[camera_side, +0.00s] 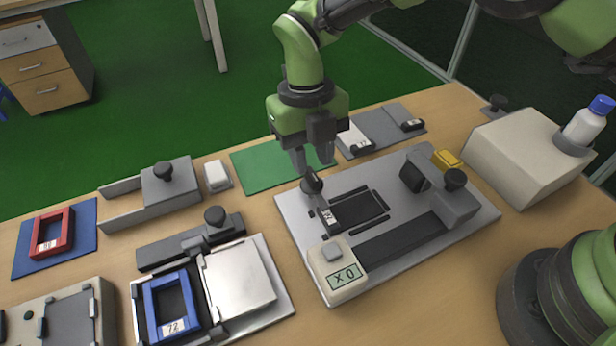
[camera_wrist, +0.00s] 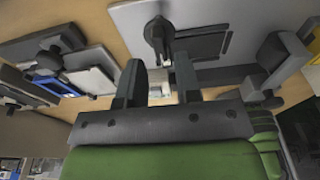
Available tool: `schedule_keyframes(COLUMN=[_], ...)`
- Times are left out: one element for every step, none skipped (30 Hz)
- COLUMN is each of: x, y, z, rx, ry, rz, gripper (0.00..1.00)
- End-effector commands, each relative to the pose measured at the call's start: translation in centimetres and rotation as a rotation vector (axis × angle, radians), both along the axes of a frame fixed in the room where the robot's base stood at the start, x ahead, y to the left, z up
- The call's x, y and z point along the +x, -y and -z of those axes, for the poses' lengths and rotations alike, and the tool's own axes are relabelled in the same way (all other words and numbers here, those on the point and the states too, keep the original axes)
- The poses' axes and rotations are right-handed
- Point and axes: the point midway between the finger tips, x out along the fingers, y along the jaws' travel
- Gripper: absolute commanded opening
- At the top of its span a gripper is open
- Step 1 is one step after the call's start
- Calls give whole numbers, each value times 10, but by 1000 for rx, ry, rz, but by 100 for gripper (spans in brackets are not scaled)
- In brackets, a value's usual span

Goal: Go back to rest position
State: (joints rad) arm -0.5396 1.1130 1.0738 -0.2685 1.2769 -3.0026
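My gripper (camera_side: 316,160) hangs over the back left part of the grey test fixture (camera_side: 455,235) in the side view. In the wrist view my gripper (camera_wrist: 157,82) shows two dark fingers apart with a gap between them and nothing held. A black knob (camera_side: 312,183) of the fixture stands just below the fingertips. It also shows beyond the fingers in the wrist view (camera_wrist: 158,32). Whether a fingertip touches it, I cannot tell. A dark plate with a label (camera_side: 358,212) lies in the fixture. The fixture's display (camera_side: 344,275) reads "X0".
A blue frame labelled 72 (camera_side: 172,303) sits in a second fixture at the front left. A red frame (camera_side: 52,232) lies on a blue mat (camera_side: 85,245). A green mat (camera_side: 262,172) lies behind. A white bottle (camera_side: 587,122) stands on a beige box (camera_side: 520,155) at right.

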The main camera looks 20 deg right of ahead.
Motion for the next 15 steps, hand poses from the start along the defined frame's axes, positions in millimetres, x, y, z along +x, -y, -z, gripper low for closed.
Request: schedule_keyframes(x=[0,0,0,0,0,0,0,0,0,0,0,0,0,0,0], y=[0,0,0,0,0,0,0,0,0,0,0,0,0,0,0], z=[-5,-6,-9,-10,-11,-12,-13,-13,-13,-13,-13,-13,-13,-13,-13], rx=[0,0,-1,-1,-1,-1,-1,-1,-1,-1,-1,-1,-1,-1,-1], ry=[2,2,1,1,1,2,1,1,1,1,1,1,1,1,1], rz=[-1,0,0,0,0,0,0,0,0,0,0,0,0,0,0], gripper=[31,31,31,31,31,31,31,31,31,31,31,31,31,31,31])
